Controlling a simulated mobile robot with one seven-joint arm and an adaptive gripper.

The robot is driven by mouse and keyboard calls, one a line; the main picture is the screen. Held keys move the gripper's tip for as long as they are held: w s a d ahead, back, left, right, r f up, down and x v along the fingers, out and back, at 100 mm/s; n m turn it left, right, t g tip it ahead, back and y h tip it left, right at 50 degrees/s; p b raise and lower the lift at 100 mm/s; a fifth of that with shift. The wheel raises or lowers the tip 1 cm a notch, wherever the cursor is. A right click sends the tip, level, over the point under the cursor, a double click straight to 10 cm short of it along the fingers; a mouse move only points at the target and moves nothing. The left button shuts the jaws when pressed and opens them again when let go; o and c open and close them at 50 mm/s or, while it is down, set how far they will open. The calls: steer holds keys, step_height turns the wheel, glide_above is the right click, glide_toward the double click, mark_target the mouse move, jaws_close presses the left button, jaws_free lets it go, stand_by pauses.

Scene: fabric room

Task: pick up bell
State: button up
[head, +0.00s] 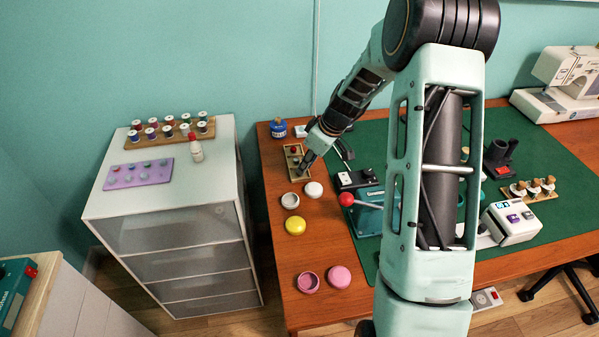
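My gripper (306,161) points down at the left part of the wooden desk (273,220). Its fingertips are at or just above a small wooden tray (292,174) that holds a few small items, one of them dark red (294,149). The fingers are small and dark here, so I cannot tell whether they are open, shut or touching anything. I cannot clearly make out a bell; one may be among the small items or hidden by my gripper or arm.
A red-knobbed press (347,199) stands to the right. A white drawer cabinet (192,237) is left, across a gap. My arm covers mid-desk.

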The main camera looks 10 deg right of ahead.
steer(key=shift+x, duration=1.2)
steer(key=shift+s+f, duration=0.1)
steer(key=shift+s+f, duration=0.1)
steer(key=c, duration=0.4)
steer(key=shift+d+r, duration=0.1)
steer(key=shift+r, duration=0.4)
steer(key=shift+c, duration=0.2)
steer(key=s+r, duration=0.1)
steer(key=r, duration=0.1)
steer(key=s+r, duration=0.1)
steer(key=r, duration=0.2)
steer(key=s+r, duration=0.2)
steer(key=shift+r, duration=0.3)
jaws_close()
steer(key=s+r, duration=0.4)
steer(key=s, duration=0.5)
steer(key=shift+s+a+r+b, duration=0.2)
steer(key=shift+s+r+b, duration=0.05)
steer(key=shift+r+b, duration=0.1)
